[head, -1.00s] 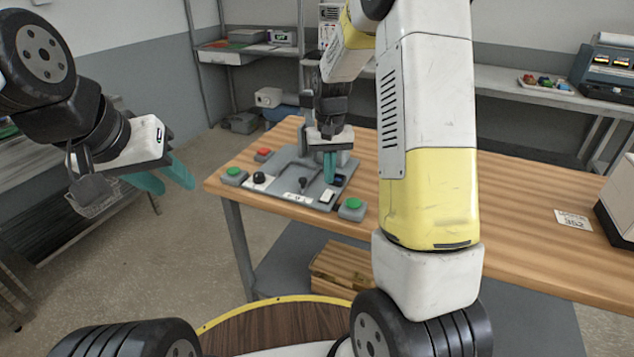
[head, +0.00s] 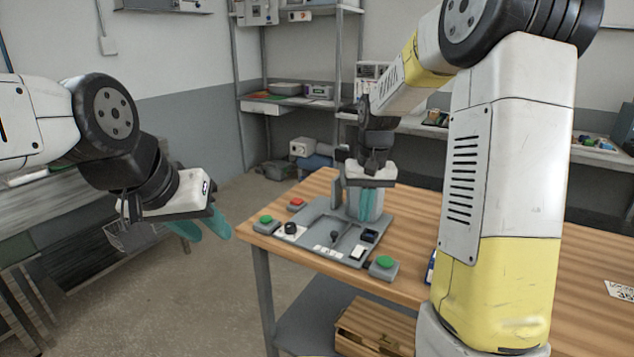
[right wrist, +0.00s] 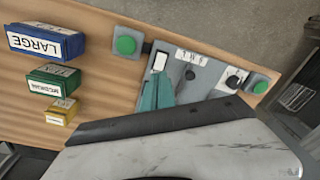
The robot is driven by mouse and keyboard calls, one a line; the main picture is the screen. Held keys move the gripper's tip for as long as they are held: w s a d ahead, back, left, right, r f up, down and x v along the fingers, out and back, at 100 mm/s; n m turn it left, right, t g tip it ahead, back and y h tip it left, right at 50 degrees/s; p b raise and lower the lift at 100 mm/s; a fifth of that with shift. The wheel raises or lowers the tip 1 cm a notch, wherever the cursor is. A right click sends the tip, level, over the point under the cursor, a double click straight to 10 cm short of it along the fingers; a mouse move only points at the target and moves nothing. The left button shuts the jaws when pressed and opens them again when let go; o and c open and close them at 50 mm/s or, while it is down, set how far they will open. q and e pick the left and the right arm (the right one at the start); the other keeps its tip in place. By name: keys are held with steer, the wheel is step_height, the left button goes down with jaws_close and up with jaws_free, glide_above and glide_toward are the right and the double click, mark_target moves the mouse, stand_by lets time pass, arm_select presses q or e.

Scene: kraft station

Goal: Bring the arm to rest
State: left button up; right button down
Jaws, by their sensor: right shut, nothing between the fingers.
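My right gripper (head: 368,204) has its two teal fingers together, pointing down above the back right part of the grey control panel (head: 325,222) on the wooden table. In the right wrist view the closed fingers (right wrist: 156,92) overlap the panel (right wrist: 200,75) near a white switch (right wrist: 160,61); I cannot tell any contact. Nothing is held. My left gripper (head: 203,225) hangs at the left, clear of the table, with its teal fingers apart and empty.
Green buttons (head: 383,266) and a red button (head: 297,204) stand around the panel. In the right wrist view, blue (right wrist: 45,42), green (right wrist: 53,79) and yellow (right wrist: 60,110) labelled blocks are on the table. Open floor (head: 195,290) lies left of the table.

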steer(key=s+r+t, duration=0.1)
steer(key=s+r, duration=0.2)
steer(key=s, duration=0.4)
steer(key=s+a+r+t+y, duration=0.1)
steer(key=s+r+t, duration=0.1)
steer(key=s+r, duration=0.2)
steer(key=s+a+r+n+t, duration=0.1)
steer(key=s+r, duration=0.3)
steer(key=s, duration=0.6)
steer(key=shift+s+t+y, duration=0.3)
steer(key=shift+s+t, duration=0.1)
steer(key=shift+t, duration=0.3)
steer(key=shift+r, duration=0.1)
steer(key=w+f+m+g+h, duration=0.1)
steer(key=w+f+m+g, duration=0.1)
steer(key=w, duration=0.9)
steer(key=w+d+f+m+g+h, duration=0.1)
steer(key=w+f+m, duration=0.4)
steer(key=w, duration=0.6)
steer(key=shift+w+f+g+h, duration=0.2)
steer(key=shift+f+g+h, duration=0.3)
steer(key=shift+g, duration=0.4)
steer(key=shift+r, duration=0.1)
